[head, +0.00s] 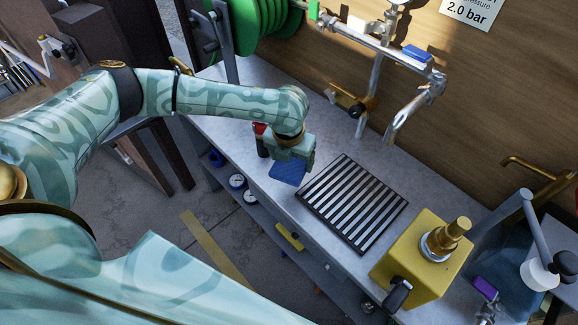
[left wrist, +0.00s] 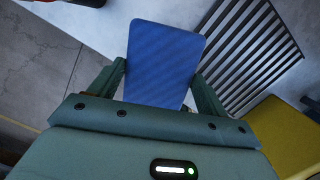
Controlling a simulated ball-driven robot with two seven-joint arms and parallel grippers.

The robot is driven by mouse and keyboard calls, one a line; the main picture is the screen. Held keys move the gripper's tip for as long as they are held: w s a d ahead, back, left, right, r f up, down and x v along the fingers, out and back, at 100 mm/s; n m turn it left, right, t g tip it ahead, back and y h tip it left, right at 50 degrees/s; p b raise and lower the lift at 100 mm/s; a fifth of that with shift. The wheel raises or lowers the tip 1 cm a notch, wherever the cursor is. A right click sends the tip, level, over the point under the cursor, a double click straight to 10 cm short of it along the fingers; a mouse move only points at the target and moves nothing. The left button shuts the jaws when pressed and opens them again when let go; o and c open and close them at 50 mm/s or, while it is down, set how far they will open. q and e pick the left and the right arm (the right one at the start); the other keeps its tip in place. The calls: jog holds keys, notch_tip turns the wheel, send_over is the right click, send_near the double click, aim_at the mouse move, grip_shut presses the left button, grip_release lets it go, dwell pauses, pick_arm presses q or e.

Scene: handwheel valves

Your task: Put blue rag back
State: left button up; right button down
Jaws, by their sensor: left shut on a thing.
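The blue rag (head: 288,173) is a flat blue piece at the bench's front edge in the head view, just left of the slatted grate. In the left wrist view the rag (left wrist: 163,58) lies between the two fingers and reaches out past their tips. My left gripper (head: 292,158) comes down from above and is shut on the rag; its fingers also show in the left wrist view (left wrist: 160,85). I cannot tell whether the rag touches the bench top. My right gripper is not in either view.
A slatted black grate (head: 352,204) lies on the grey bench (head: 255,78), right of the rag. A yellow block with a brass fitting (head: 425,252) stands further right. A red and black item (head: 262,140) is beside my gripper. Pipes with a blue piece (head: 416,54) run along the wall.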

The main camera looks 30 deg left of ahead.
pick_arm(q)
jog(key=w+a+f+b, duration=0.1)
jog(key=f, duration=0.1)
jog(key=w+a+f, duration=0.1)
jog(key=f, duration=0.1)
jog(key=w+a+f+b, duration=0.1)
jog(key=w, duration=0.1)
jog(key=shift+w+f+b, duration=0.1)
jog(key=shift+f+b, duration=0.2)
jog(key=shift+f, duration=0.1)
jog(key=f, duration=0.1)
jog(key=f+b, duration=0.1)
jog(key=f, duration=0.1)
jog(key=shift+w+a+f+b, duration=0.2)
jog(key=shift+w+f+b, duration=0.1)
jog(key=shift+f, duration=0.1)
jog(key=shift+c, duration=0.4)
jog(key=shift+s+r, duration=0.1)
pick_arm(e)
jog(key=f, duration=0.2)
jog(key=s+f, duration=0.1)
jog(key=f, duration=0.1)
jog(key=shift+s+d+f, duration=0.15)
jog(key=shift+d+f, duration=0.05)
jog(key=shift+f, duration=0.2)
pick_arm(q)
jog(key=o, duration=1)
jog(key=shift+c, duration=0.2)
jog(key=shift+r, duration=0.1)
